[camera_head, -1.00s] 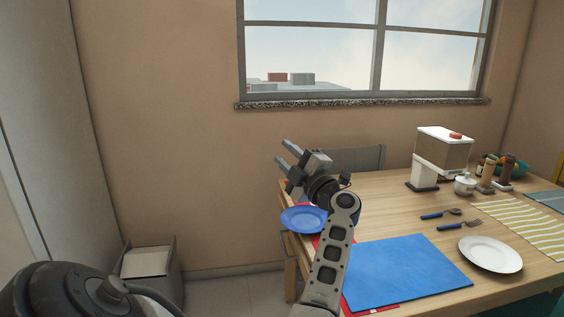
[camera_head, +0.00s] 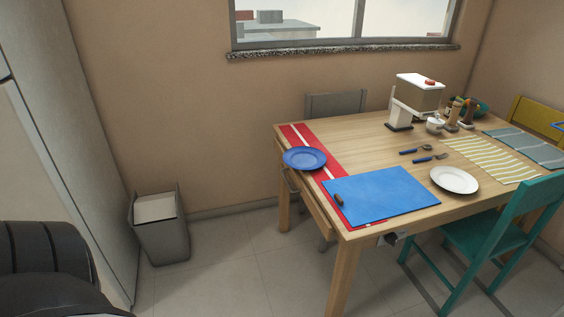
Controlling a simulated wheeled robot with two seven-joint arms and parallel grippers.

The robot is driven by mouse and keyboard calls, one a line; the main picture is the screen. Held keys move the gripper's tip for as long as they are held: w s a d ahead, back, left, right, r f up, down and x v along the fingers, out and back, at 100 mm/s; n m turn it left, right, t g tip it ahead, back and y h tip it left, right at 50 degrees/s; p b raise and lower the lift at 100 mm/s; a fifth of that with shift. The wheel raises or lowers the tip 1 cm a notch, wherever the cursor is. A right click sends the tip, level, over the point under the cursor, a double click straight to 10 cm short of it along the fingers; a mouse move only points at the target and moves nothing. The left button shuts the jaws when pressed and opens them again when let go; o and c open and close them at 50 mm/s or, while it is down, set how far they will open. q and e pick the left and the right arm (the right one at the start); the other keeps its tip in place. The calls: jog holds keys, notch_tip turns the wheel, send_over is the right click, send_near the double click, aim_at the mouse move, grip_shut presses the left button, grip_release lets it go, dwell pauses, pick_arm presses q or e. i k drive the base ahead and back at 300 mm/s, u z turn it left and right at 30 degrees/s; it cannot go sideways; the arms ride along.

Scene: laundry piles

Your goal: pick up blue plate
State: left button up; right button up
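The blue plate (camera_head: 305,158) lies at the left end of the wooden table (camera_head: 358,132), on a red runner with white stripes (camera_head: 325,152). It looks flat, with its near left rim at the table's edge. Nothing covers it and no gripper touches it. Neither of my grippers is in view. A dark part of my own body fills the lower left corner.
A blue mat (camera_head: 385,194) with a small dark item (camera_head: 338,199) lies near the plate. A white plate (camera_head: 454,180), cutlery and a dispenser (camera_head: 413,100) stand further right. A grey bin (camera_head: 160,228) is left; a teal chair (camera_head: 490,235) is right. Floor between bin and table is clear.

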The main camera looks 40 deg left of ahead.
aim_at(303, 157)
jog(key=u, duration=0.7)
jog(key=i, duration=1.35)
